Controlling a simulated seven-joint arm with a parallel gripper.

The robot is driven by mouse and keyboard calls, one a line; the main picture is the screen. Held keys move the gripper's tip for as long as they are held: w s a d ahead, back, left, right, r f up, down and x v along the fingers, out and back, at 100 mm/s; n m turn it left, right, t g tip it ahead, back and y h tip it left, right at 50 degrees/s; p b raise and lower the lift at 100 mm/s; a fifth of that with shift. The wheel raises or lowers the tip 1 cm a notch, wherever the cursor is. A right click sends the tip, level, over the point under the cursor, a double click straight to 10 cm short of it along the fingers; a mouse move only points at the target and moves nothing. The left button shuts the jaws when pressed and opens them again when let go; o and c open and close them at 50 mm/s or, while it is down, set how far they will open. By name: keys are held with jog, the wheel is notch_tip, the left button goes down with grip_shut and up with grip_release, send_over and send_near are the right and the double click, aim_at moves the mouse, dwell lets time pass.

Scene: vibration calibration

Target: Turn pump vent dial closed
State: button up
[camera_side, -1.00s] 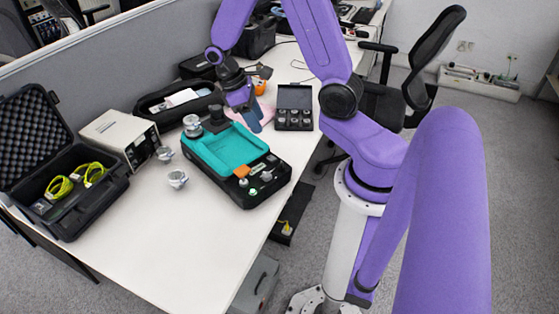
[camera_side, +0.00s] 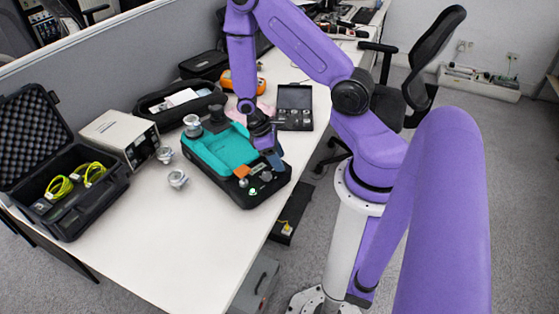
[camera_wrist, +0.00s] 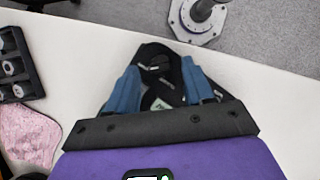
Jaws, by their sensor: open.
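The pump unit is a black case with a teal top (camera_side: 215,150) on the white table, in the side view. Its front panel carries an orange part (camera_side: 241,171), small pale knobs (camera_side: 267,177) and a green-lit button (camera_side: 253,191). My gripper (camera_side: 276,160) points down over the right end of this panel and hides part of it. In the wrist view my gripper (camera_wrist: 160,88) has its blue fingers apart, with the black panel (camera_wrist: 155,60) between and beyond them. I cannot tell which control is the vent dial, or whether a finger touches it.
A black box of round pieces (camera_side: 295,122) stands behind the pump. Loose metal pieces (camera_side: 177,179) lie left of it, near a beige instrument (camera_side: 120,134) and an open black case (camera_side: 68,208). A pink cloth (camera_wrist: 28,135) lies nearby. The front table is clear.

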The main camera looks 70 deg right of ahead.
jog(key=shift+x, duration=0.9)
grip_shut()
